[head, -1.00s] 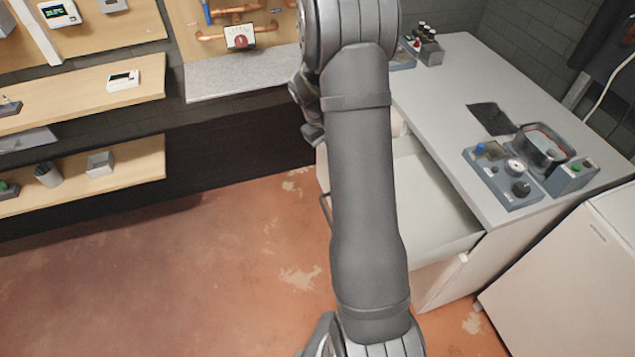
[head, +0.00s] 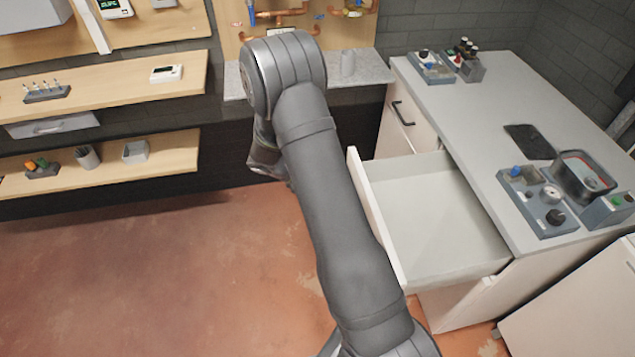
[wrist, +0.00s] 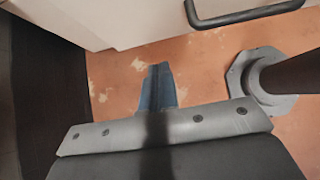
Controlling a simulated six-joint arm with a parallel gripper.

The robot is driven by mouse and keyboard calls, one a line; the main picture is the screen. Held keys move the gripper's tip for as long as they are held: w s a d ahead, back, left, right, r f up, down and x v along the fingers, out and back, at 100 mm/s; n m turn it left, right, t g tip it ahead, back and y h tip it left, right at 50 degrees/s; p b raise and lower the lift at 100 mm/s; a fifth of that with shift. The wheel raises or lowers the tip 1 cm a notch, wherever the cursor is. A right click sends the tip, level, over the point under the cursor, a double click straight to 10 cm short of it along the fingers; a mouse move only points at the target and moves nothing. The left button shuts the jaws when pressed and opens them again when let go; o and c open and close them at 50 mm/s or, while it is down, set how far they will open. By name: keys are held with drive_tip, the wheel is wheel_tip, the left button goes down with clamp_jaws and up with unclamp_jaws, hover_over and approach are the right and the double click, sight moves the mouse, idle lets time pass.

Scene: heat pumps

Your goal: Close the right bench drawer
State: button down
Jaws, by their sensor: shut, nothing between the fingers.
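The right bench drawer (head: 440,215) is pulled well out of the pale bench (head: 460,75), and its empty inside shows in the head view. My arm covers part of its front panel and its handle. In the wrist view a dark bar handle (wrist: 245,14) on a pale front crosses the top edge. My gripper (wrist: 158,70) is shut and empty, pointing at the floor, with a visible gap to that handle. In the head view the gripper end is left of the drawer front, its fingertips hidden.
A second bench front with a dark handle (head: 403,113) is shut, left of the open drawer. Control boxes (head: 540,200) and a dark pad (head: 530,141) lie on the bench top. Shelves (head: 110,165) line the left wall. The red floor (head: 170,270) left of the drawer is clear.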

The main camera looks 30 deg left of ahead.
drive_tip(key=w+d+f, duration=0.4)
drive_tip(key=w+d, duration=0.1)
drive_tip(key=shift+w+d, duration=0.3)
drive_tip(key=shift+d, duration=0.05)
drive_tip(key=w+d, duration=2.2)
drive_tip(key=shift+w+d+r, duration=0.1)
drive_tip(key=shift+w+d, duration=0.2)
drive_tip(key=shift+d, duration=0.05)
